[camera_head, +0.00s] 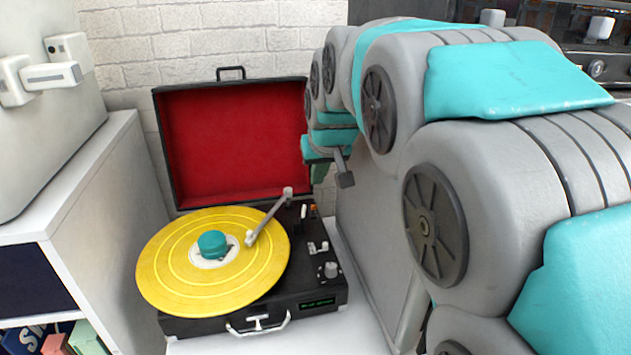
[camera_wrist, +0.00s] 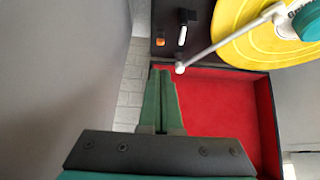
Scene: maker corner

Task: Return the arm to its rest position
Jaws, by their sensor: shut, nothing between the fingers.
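My arm (camera_head: 430,190), grey and teal, fills the right side of the head view, bent with its far end hanging beside the open lid of a record player. My gripper (camera_wrist: 161,73) shows in the wrist view with its two green fingers together and nothing between them. In the head view the gripper (camera_head: 319,174) is small and partly hidden, at the right edge of the lid. It appears above the player's back right corner. I cannot tell its exact height or whether it touches anything.
The record player (camera_head: 300,290) has a yellow record (camera_head: 165,265), a teal knob (camera_head: 212,244) and a tonearm (camera_head: 268,216). Its red-lined lid (camera_head: 235,140) stands open. A white shelf unit (camera_head: 85,190) is at left, a brick wall (camera_head: 130,50) behind. A grey panel (camera_head: 370,235) stands right of the player.

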